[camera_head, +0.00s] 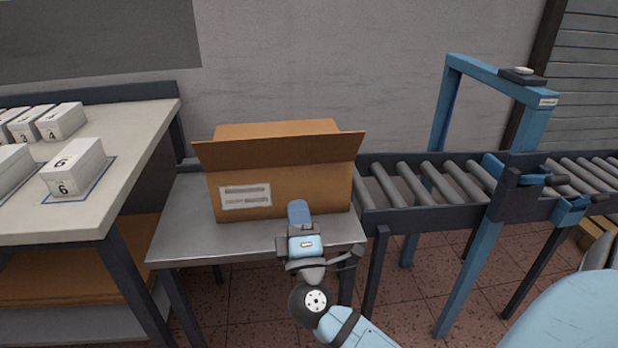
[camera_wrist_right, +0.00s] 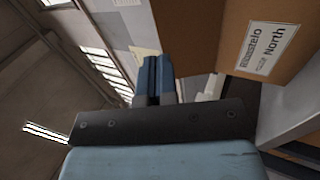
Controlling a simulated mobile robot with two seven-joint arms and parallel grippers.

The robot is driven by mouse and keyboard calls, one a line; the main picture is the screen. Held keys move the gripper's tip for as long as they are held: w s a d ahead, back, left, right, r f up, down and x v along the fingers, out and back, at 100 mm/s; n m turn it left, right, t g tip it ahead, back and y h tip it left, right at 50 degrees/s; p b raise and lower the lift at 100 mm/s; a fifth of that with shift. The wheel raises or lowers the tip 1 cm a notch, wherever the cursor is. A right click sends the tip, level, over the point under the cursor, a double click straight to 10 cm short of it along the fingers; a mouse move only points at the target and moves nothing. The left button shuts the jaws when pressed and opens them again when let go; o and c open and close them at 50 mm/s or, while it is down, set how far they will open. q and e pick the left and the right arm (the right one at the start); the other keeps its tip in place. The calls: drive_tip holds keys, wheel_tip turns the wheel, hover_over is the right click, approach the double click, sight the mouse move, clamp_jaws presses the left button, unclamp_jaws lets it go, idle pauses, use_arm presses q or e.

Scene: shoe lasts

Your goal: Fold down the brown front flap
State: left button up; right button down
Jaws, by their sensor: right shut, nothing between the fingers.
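An open brown cardboard box (camera_head: 285,192) stands on a metal table, with a white label on its front. Its brown front flap (camera_head: 278,150) stands up and leans outward toward me, hiding the box's inside. A back flap (camera_head: 280,128) shows behind it. My right gripper (camera_head: 298,208) is in front of the box, below the front flap, shut and empty. In the right wrist view its blue fingers (camera_wrist_right: 154,75) are together, and the box (camera_wrist_right: 285,65) with a "North" label is to their right. I cannot tell whether the fingers touch the box. My left gripper is not in view.
The metal table (camera_head: 190,230) has bare space left of the box. A roller conveyor (camera_head: 410,212) with a blue frame (camera_head: 445,110) adjoins at right. A workbench (camera_head: 130,150) with several numbered white boxes (camera_head: 75,168) stands at left.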

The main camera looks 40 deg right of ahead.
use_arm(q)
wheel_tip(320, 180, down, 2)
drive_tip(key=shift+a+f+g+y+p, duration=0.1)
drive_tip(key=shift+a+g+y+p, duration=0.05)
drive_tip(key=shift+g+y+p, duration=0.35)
use_arm(e)
drive_tip(key=h, duration=0.1)
approach(292, 137)
drive_tip(key=x, duration=0.7)
drive_tip(key=shift+w+d+r, duration=0.1)
drive_tip(key=shift+w+d, duration=0.05)
drive_tip(key=shift+w, duration=0.05)
use_arm(q)
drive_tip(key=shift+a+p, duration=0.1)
drive_tip(key=shift+p, duration=0.3)
use_arm(e)
drive_tip(key=shift+w+r, duration=0.1)
